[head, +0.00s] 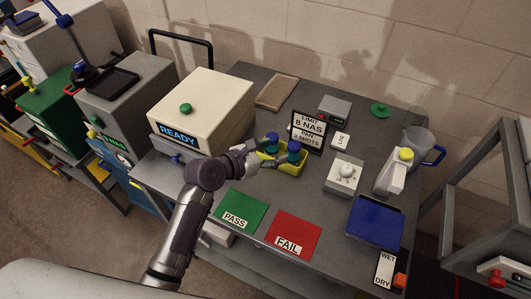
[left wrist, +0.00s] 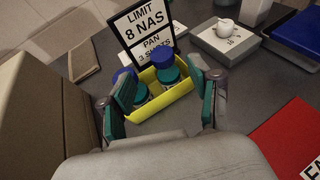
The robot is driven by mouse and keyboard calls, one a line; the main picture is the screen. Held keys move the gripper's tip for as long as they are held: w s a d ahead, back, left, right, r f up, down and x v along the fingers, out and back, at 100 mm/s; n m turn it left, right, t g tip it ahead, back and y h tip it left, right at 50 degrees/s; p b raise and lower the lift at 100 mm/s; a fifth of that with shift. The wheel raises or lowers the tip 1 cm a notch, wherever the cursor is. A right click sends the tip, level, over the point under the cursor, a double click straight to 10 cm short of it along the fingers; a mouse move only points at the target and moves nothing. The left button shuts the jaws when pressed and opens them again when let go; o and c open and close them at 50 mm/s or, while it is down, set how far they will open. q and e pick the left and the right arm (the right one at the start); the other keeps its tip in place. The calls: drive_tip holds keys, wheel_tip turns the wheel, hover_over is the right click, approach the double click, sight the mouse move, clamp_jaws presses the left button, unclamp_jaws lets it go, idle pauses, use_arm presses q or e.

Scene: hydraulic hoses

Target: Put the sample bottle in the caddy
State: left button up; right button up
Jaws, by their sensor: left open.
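The yellow caddy (head: 291,169) stands on the grey bench in front of the limit sign. It also shows in the left wrist view (left wrist: 166,105). My right gripper is out of view.
The limit sign (head: 309,131) stands close behind the caddy. A cream READY machine (head: 203,104) is at the left. Green PASS (head: 241,211) and red FAIL (head: 293,234) mats lie in front. A dial box (head: 343,177), white bottle (head: 392,174) and blue tray (head: 375,222) are at the right.

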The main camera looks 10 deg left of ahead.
use_arm(q)
drive_tip(key=v, duration=0.2)
drive_tip(key=shift+s+a+r, duration=0.15)
drive_tip(key=shift+a, duration=0.05)
idle(0.4)
